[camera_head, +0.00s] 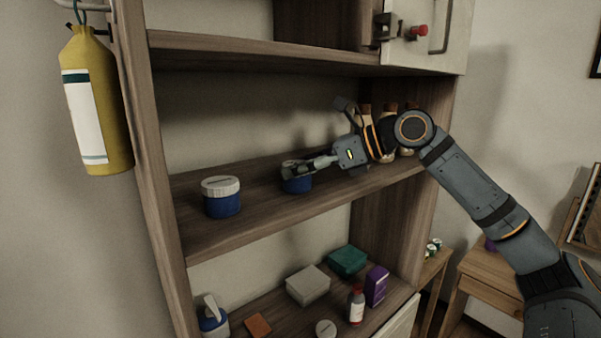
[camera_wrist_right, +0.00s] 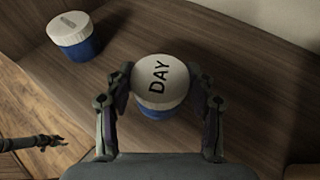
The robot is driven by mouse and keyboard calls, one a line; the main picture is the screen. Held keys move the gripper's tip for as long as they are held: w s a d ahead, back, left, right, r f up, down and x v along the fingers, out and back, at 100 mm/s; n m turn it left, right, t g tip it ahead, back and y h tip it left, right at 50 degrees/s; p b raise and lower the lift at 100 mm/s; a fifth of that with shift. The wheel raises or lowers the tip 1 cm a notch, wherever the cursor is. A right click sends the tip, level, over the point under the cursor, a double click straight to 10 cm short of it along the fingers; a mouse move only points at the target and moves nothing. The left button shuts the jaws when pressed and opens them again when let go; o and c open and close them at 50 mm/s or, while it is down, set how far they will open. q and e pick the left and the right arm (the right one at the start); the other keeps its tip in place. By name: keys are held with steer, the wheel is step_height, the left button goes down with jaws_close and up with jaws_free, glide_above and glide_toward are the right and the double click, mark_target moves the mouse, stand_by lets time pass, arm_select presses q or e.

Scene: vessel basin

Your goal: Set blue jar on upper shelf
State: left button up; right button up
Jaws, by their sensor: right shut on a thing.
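My right gripper (camera_head: 292,168) is shut on a blue jar (camera_head: 298,185) at the shelf board (camera_head: 245,222) in the middle of the case. In the right wrist view the fingers (camera_wrist_right: 163,100) sit on both sides of this jar, whose white lid (camera_wrist_right: 158,76) reads DAY. The jar is upright; I cannot tell whether it touches the board. A second blue jar with a white lid (camera_head: 221,197) stands apart on the same board, to the left; it also shows in the wrist view (camera_wrist_right: 75,36). A dark jointed piece (camera_wrist_right: 32,142), seemingly my left gripper, shows at the wrist view's left edge.
Several tan-topped bottles (camera_head: 388,125) stand behind my right wrist. Another board (camera_head: 250,51) runs above. The lower shelf holds a grey box (camera_head: 308,285), a green box (camera_head: 347,261), a purple box (camera_head: 376,286) and a red-capped bottle (camera_head: 356,306). A yellow cylinder (camera_head: 97,105) hangs left.

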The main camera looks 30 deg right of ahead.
steer(key=o, duration=1.3)
steer(key=shift+r, duration=0.25)
steer(key=b+v, duration=0.2)
steer(key=v, duration=0.1)
steer(key=b+v, duration=0.1)
steer(key=b, duration=0.1)
steer(key=shift+s+d+f, duration=0.25)
steer(key=shift+s+d, duration=0.1)
steer(key=v, duration=0.2)
steer(key=b+v, duration=0.1)
steer(key=v, duration=0.4)
steer(key=shift+r, duration=0.4)
